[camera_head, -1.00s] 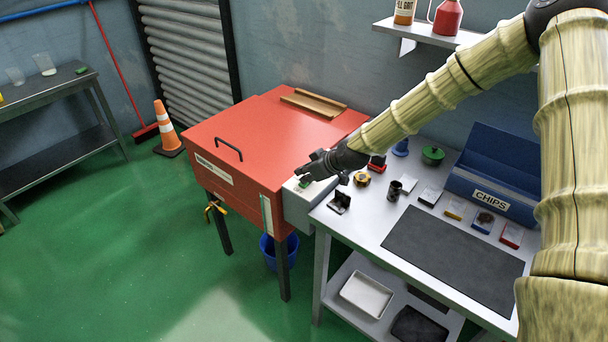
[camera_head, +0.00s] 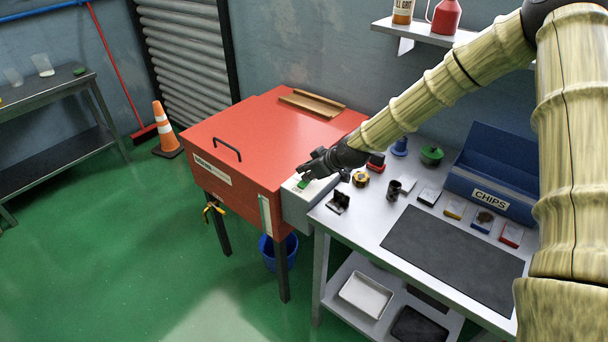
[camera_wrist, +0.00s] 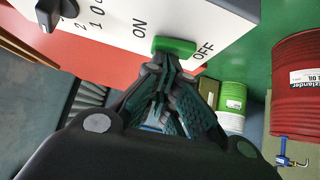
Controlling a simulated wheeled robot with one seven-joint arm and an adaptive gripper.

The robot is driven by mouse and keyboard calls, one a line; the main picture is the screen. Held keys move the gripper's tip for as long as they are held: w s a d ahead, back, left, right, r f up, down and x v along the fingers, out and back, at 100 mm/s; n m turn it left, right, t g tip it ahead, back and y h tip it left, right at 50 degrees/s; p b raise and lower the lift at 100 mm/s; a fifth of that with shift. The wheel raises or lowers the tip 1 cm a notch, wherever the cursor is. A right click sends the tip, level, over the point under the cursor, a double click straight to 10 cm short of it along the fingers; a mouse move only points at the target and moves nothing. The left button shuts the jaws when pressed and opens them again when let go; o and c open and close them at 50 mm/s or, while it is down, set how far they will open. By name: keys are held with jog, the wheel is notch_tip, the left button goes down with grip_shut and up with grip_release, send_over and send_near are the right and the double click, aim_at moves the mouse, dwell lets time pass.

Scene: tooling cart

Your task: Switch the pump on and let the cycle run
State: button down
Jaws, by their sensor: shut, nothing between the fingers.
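The pump control is a light grey box (camera_head: 318,196) on the right side of the red parts washer (camera_head: 262,130). In the wrist view its white face (camera_wrist: 118,42) carries a green rocker switch (camera_wrist: 174,46) between the words ON and OFF, and a black knob (camera_wrist: 52,12) with numbers beside it. I cannot tell which way the rocker is pressed. The switch shows in the head view as a small green patch (camera_head: 303,184). My gripper (camera_wrist: 168,66) is shut and empty, its fingertips right at the switch's edge; touch cannot be confirmed.
A grey workbench (camera_head: 375,235) with small parts and a blue CHIPS bin (camera_head: 492,197) stands at right. A blue bucket (camera_head: 278,252) is under the washer. The wrist view shows a red drum (camera_wrist: 296,85) and a green one (camera_wrist: 232,97). The green floor at left is largely free.

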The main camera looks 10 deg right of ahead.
aim_at(305, 183)
jog(key=shift+a, duration=0.1)
jog(key=r+p, duration=0.1)
jog(key=r, duration=0.1)
jog(key=r+p, duration=0.1)
jog(key=shift+s+a+r, duration=0.1)
jog(key=shift+a+r, duration=0.1)
jog(key=shift+r, duration=0.15)
jog(key=shift+s+r, duration=0.2)
jog(key=shift+r, duration=0.15)
jog(key=b+v, duration=0.3)
jog(key=v, duration=0.6)
jog(key=shift+s, duration=0.5)
jog(key=shift+a+r, duration=0.1)
jog(key=shift+a, duration=0.15)
